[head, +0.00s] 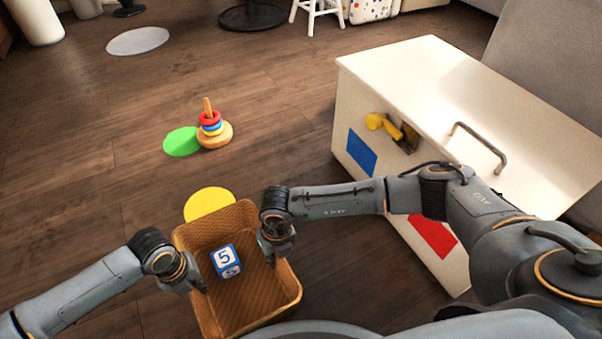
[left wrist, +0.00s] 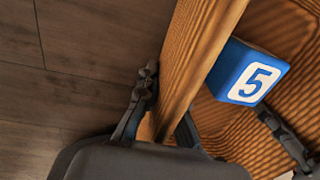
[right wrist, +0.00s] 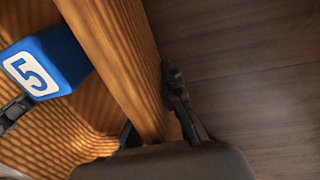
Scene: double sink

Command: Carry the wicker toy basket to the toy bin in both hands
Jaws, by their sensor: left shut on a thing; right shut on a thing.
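The wicker toy basket (head: 240,310) is brown and rectangular, at the bottom middle of the head view. A blue and white block with a 5 (head: 226,261) lies inside it. My left gripper (head: 198,288) is shut on the basket's left wall, seen in the left wrist view (left wrist: 196,60) with a finger on each side. My right gripper (head: 272,258) is shut on the right wall, seen in the right wrist view (right wrist: 115,50). The toy bin is probably the white chest (head: 400,75) at the right, with its lid closed and a metal handle on top. Whether the basket touches the floor is unclear.
A ring stacker (head: 213,130) stands beside a green disc (head: 182,142) on the wooden floor. A yellow disc (head: 209,204) lies just beyond the basket. A grey disc (head: 138,41) and a white stool (head: 317,14) are farther back. Floor at the left is clear.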

